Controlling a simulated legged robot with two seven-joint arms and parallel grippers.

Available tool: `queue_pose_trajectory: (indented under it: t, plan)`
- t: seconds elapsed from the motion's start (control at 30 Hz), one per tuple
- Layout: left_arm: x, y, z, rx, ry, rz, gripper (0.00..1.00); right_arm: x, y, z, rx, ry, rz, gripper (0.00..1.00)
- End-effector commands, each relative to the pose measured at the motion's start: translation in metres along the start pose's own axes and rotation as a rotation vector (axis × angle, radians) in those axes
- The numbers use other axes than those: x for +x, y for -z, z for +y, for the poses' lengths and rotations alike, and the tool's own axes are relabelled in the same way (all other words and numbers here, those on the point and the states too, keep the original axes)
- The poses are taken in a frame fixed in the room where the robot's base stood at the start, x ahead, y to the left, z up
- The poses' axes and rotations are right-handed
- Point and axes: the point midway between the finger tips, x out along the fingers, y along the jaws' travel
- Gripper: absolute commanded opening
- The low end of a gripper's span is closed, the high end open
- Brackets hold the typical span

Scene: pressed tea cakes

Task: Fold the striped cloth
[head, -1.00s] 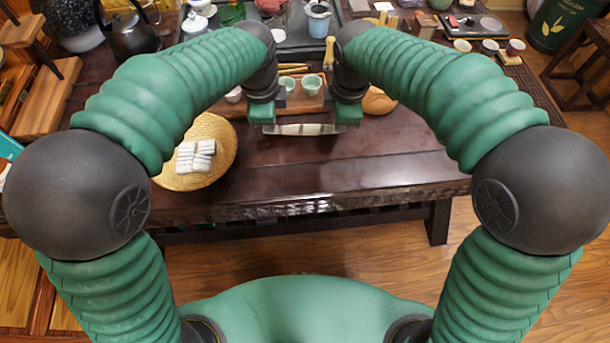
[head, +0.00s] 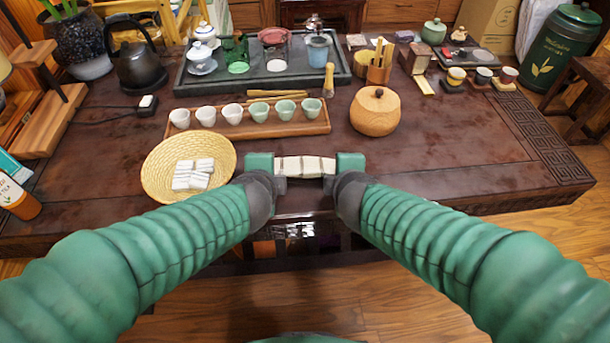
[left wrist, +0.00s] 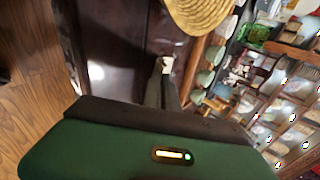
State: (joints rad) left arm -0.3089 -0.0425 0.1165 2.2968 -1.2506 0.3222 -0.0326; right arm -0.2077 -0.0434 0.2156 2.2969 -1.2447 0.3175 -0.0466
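I see no striped cloth in these frames. Whether either gripper's own fingers are closed is unclear.
A woven basket (head: 159,184) with several white wrapped pieces stands left of my left gripper. Behind are a wooden tray (head: 225,131) with several cups, a round wooden jar (head: 375,112) and a dark tea tray (head: 345,76).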

Motion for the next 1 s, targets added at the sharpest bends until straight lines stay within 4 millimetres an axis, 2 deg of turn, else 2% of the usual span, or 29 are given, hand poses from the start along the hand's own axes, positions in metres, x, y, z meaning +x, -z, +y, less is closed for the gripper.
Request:
queue_pose_trajectory:
  t: [0.4,0.73,1.0]
  plan:
    - [0.0053,0.0000,0.0086,0.002,0.108,-0.001,0.00,0.0054,-0.0002,-0.0086,-0.002,-0.108,-0.002,0.00]
    - [0.0053,0.0002,0.0081,-0.001,0.120,0.001,0.00,0.0054,0.0000,-0.0081,0.001,-0.120,-0.001,0.00]
    - [0.0051,0.0001,0.0081,-0.002,0.121,0.000,0.36,0.0051,-0.0001,-0.0081,0.001,-0.120,-0.001,0.36]
